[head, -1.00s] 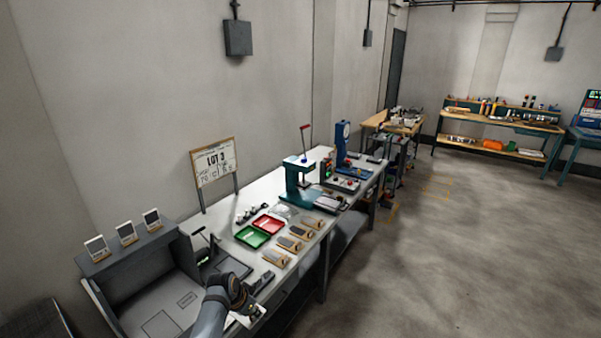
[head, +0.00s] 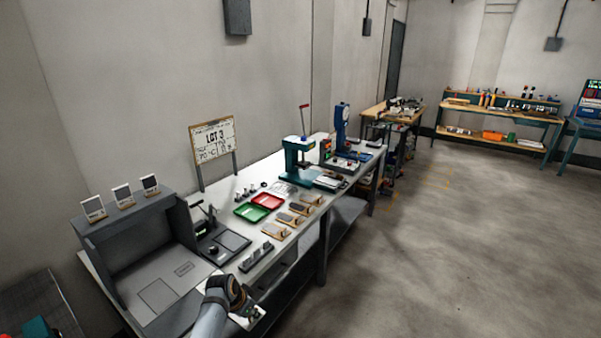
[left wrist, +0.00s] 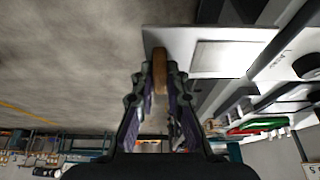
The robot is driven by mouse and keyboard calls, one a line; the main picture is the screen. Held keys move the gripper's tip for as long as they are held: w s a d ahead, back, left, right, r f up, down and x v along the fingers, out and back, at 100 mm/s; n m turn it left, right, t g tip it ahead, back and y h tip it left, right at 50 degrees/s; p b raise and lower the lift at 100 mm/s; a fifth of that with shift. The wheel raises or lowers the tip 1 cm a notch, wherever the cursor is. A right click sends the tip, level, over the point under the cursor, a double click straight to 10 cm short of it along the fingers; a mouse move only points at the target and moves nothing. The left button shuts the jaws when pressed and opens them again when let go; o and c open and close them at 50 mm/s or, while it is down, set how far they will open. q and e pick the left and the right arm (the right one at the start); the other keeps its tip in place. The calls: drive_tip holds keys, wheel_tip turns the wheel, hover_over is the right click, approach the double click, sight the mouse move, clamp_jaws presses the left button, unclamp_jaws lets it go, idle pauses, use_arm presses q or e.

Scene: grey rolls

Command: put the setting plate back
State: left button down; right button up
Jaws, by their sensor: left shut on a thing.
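My left gripper (head: 246,306) is low in the head view, at the front edge of the grey workbench (head: 262,236). In the left wrist view its fingers (left wrist: 160,92) are shut on a brown grip, which appears to belong to a pale plate (left wrist: 184,36) with a lighter rectangle on it. I take this plate as the setting plate. A dark narrow block (head: 257,257) lies on the bench just beyond the gripper. My right gripper is not in view.
A grey open booth (head: 186,222) carries three small framed cards on top. A black-based fixture (head: 223,246), a green tray (head: 251,213), a red tray (head: 267,202) and several wooden-based pieces (head: 289,218) occupy the bench. A teal press (head: 299,160) stands farther back. The floor at right is clear.

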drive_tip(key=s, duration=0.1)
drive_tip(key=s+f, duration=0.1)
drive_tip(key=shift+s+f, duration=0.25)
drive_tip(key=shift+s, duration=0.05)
